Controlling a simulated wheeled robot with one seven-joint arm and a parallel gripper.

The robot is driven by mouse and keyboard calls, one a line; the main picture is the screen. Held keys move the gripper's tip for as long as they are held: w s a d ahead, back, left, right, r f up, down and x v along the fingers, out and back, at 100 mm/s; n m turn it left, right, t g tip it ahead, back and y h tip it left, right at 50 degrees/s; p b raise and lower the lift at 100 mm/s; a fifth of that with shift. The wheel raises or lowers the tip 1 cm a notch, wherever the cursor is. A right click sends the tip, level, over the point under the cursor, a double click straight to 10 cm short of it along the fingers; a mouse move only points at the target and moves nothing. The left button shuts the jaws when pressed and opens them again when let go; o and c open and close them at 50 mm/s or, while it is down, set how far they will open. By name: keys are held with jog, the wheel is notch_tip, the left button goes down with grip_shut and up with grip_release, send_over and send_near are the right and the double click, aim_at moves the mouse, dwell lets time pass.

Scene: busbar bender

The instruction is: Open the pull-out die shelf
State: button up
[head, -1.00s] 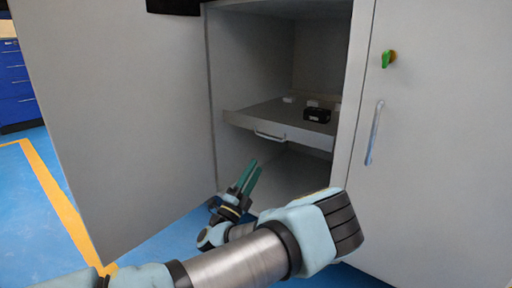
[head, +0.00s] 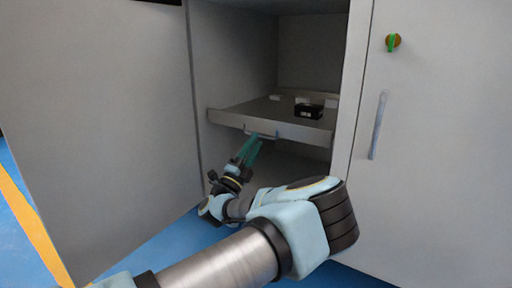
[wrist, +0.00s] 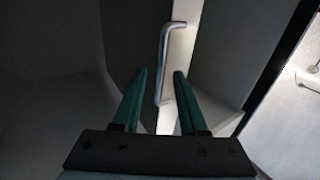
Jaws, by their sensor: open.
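The pull-out die shelf (head: 235,119) is a grey metal tray inside the open cabinet, with a black block (head: 309,111) on it. A curved metal handle (head: 262,135) is on its front face. My gripper (head: 252,141), with green fingers, is open just below and in front of the handle. In the wrist view, the handle (wrist: 166,62) stands upright in the picture, ahead of the fingertips, and its lower end reaches into the gap between the fingers (wrist: 159,72). The fingers are on either side of it. I cannot tell whether either finger touches it.
A large open cabinet door (head: 95,130) stands to the left. The space below the shelf looks empty.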

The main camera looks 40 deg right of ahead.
jog(key=shift+w+d+r, duration=0.1)
jog(key=shift+d+r, duration=0.3)
jog(key=shift+d, duration=0.15)
grip_shut()
jog(key=shift+f, duration=0.15)
dwell(1.0)
